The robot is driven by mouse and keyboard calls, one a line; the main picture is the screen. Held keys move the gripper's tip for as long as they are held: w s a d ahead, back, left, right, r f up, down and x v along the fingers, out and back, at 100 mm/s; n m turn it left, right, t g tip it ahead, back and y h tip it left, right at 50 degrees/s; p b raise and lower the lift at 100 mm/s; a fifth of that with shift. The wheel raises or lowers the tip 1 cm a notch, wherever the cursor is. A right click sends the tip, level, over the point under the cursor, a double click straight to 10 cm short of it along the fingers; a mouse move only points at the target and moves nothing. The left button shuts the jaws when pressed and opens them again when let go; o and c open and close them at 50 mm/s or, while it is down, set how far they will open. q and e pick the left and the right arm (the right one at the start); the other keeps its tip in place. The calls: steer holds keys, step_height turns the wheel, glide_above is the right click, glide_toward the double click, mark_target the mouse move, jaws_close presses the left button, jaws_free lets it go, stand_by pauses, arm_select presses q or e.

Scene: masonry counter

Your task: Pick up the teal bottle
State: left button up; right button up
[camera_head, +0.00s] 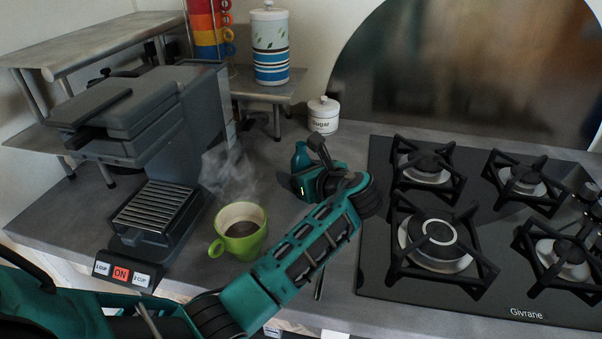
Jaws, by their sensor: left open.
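The teal bottle (300,157) stands on the grey counter between the green mug and the hob; only its upper part shows, and the rest is hidden by my gripper. My left gripper (303,168) is open, with one dark finger to the right of the bottle and the other low on its left. The bottle appears to lie between or just behind the fingers; I cannot tell whether they touch it. My right gripper is not in view.
A steaming green mug (240,231) of coffee stands left of my arm, by the coffee machine (150,120). A white sugar jar (323,115) stands behind the bottle. The black gas hob (480,220) fills the right. A striped canister (269,50) stands on a small shelf.

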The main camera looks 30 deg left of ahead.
arm_select(q)
steer(key=c, duration=1.1)
steer(key=shift+r, duration=0.1)
steer(key=shift+c, duration=0.2)
